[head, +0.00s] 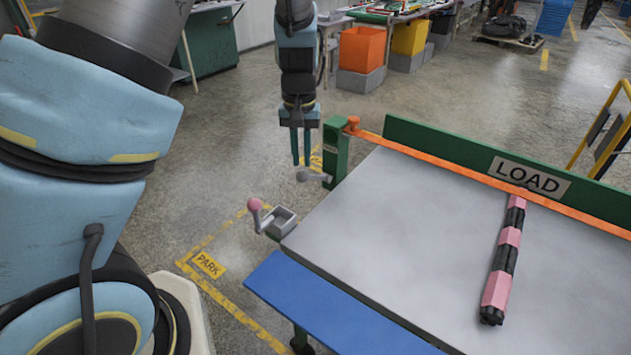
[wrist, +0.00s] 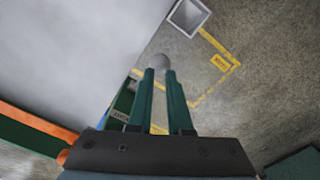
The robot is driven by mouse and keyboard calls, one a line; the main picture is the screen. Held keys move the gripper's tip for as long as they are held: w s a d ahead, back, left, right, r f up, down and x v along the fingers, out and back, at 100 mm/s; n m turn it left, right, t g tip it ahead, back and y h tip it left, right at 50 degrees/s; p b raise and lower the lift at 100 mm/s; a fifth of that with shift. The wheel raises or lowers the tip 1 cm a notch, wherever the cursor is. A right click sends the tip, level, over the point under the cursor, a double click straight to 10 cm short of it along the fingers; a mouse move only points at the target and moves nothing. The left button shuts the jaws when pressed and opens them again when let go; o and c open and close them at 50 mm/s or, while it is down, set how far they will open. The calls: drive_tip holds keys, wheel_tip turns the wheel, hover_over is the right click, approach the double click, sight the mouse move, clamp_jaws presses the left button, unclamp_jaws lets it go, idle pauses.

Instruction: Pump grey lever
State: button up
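The grey lever (head: 312,177) sticks out to the left from the green post (head: 336,150) at the table's corner. Its round grey knob (head: 302,175) is at the free end. My gripper (head: 302,162) points straight down just above the knob, its two teal fingers parted. In the wrist view the knob (wrist: 161,61) shows at the ends of the fingers (wrist: 159,72), which partly cover it. I cannot tell whether they touch it. Nothing is seen held. The rest of the lever is mostly hidden in the wrist view.
The grey tabletop (head: 390,235) carries a pink-and-black hose bundle (head: 503,262). A blue ledge (head: 325,308) juts out in front. Floor left of the post is clear.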

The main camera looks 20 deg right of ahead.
sight(298, 177)
drive_tip(key=shift+f, duration=0.35)
drive_tip(key=shift+f+b, duration=0.65)
drive_tip(key=shift+b, duration=0.05)
drive_tip(key=shift+f, duration=0.1)
drive_tip(key=shift+s+a+f+b, duration=0.2)
drive_tip(key=shift+a+f+b, duration=0.15)
drive_tip(key=shift+f+b, duration=0.25)
drive_tip(key=shift+s+a+f+b, duration=0.15)
drive_tip(key=shift+a+f+b, duration=0.2)
drive_tip(key=shift+f, duration=0.35)
